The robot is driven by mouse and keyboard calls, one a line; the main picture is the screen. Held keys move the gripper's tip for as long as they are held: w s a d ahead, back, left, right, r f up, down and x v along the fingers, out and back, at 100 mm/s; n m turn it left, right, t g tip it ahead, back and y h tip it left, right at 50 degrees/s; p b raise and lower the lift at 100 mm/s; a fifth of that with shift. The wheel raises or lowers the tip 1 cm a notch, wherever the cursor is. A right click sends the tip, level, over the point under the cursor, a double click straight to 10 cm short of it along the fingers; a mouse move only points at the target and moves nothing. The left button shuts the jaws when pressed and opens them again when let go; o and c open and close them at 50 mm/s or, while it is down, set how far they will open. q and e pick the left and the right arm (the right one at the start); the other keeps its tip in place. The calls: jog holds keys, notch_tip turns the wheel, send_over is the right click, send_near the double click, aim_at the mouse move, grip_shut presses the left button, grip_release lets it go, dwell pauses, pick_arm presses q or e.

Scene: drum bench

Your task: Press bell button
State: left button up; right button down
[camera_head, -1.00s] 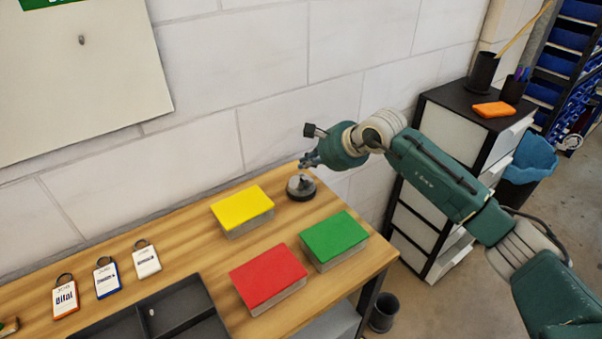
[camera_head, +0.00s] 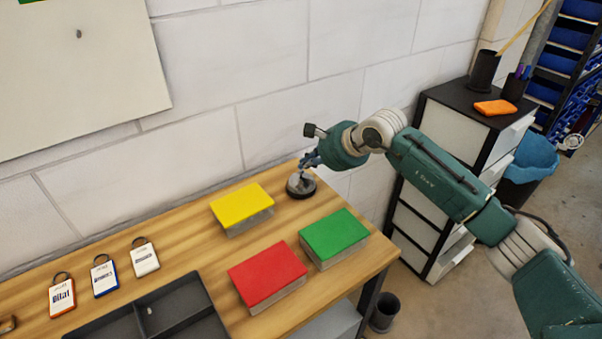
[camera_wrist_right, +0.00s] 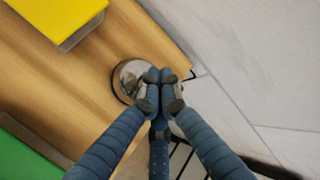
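The bell (camera_head: 300,187), a silver dome on a dark round base, stands at the far right corner of the wooden bench. It also shows in the right wrist view (camera_wrist_right: 126,82), partly covered by the fingertips. My right gripper (camera_head: 308,163) points down over the bell. In the right wrist view its blue fingers (camera_wrist_right: 160,88) are closed together with nothing visible between them. The fingertips are at or just above the bell's top; I cannot tell whether they touch the button, which is hidden. My left gripper is not in view.
A yellow block (camera_head: 242,207), a green block (camera_head: 334,236) and a red block (camera_head: 267,275) lie on the bench (camera_head: 190,240) near the bell. The wall (camera_head: 280,120) rises close behind. A dark tray (camera_head: 160,315) and several tags lie to the left.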

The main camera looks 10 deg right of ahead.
jog(key=shift+f+b, duration=0.45)
jog(key=shift+b, duration=0.05)
dwell(0.8)
jog(key=shift+r, duration=0.1)
jog(key=shift+r+p, duration=0.3)
jog(key=shift+r, duration=0.5)
notch_tip(320, 180, up, 6)
jog(key=p, duration=0.2)
dwell(0.9)
